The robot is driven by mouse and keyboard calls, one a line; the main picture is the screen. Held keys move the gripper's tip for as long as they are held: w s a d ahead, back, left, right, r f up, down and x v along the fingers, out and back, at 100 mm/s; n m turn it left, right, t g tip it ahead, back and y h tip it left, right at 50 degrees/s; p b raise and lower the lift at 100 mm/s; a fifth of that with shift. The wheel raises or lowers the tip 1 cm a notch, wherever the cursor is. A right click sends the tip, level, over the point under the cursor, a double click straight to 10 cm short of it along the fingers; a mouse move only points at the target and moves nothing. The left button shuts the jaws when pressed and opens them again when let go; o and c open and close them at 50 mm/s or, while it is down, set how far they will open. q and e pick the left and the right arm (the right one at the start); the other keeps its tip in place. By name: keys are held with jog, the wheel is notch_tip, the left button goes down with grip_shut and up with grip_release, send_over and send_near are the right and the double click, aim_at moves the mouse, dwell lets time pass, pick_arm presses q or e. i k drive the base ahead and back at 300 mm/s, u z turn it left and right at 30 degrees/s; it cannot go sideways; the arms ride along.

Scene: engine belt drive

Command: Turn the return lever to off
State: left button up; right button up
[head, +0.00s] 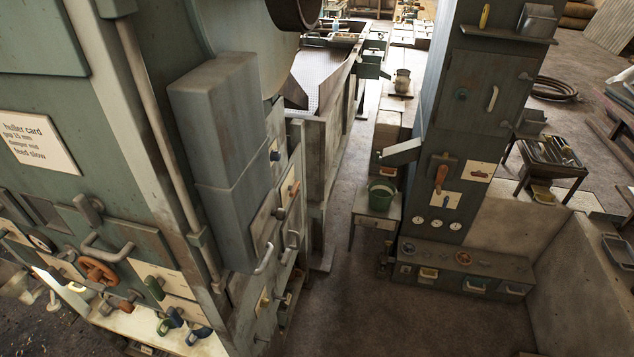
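I cannot tell which control is the return lever, as the plates beside the levers are too small to read. Neither of my grippers is in view.
The left machine also carries an orange handwheel (97,270), a large grey box (222,150) and a sign (37,139). A small table (377,217) with a green bucket (382,194) stands before the column. The floor (375,315) in the lower middle is clear. A low wall (580,270) bounds the right.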

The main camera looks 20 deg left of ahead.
aim_at(293, 189)
jog(key=u, duration=0.2)
jog(key=i, duration=0.7)
jog(key=u, duration=1)
jog(key=i, duration=0.5)
jog(key=u, duration=0.65)
